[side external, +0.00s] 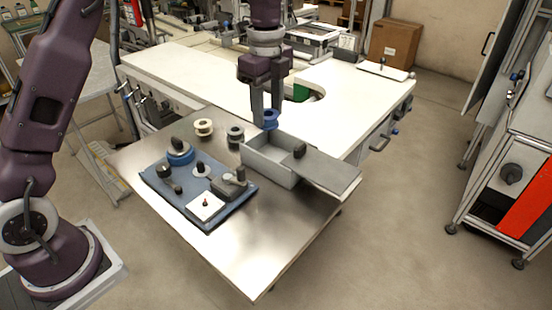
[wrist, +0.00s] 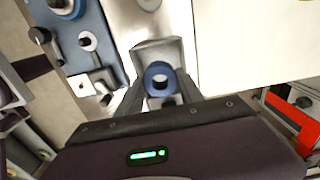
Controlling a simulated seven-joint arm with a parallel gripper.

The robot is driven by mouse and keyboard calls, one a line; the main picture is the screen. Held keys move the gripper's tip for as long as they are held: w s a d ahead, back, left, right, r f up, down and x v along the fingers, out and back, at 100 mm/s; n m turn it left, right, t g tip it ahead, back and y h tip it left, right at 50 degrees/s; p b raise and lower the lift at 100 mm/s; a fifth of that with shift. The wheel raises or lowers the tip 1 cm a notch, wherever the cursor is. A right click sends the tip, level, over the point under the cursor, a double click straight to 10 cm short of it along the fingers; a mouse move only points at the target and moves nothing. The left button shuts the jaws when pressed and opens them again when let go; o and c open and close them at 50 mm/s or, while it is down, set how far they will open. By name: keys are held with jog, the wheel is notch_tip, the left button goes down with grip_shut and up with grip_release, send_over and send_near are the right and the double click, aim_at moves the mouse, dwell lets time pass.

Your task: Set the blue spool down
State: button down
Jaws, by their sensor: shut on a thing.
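My gripper (side external: 265,116) is shut on the blue spool (side external: 270,119). In the side view the spool is between the fingertips, above the back edge of an open grey metal box (side external: 262,165). In the wrist view the blue spool (wrist: 158,69) shows ring-like, with a dark hole, between the two fingers, over the grey box (wrist: 157,46). The spool appears held off any surface. How far it is above the box is hard to tell.
A cream spool (side external: 203,127) and a grey spool (side external: 236,132) stand on the steel table (side external: 245,240) left of the box. A blue tray (side external: 212,222) holds a blue-based knobbed part (side external: 180,153) and several fittings. A grey lid-like plate (side external: 330,178) extends right. Front steel is clear.

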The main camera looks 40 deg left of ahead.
notch_tip(320, 180, down, 9)
jog(key=shift+f, duration=0.2)
jog(key=shift+f, duration=0.2)
jog(key=c, duration=1)
grip_release()
jog(key=shift+c, duration=0.2)
jog(key=shift+r, duration=0.1)
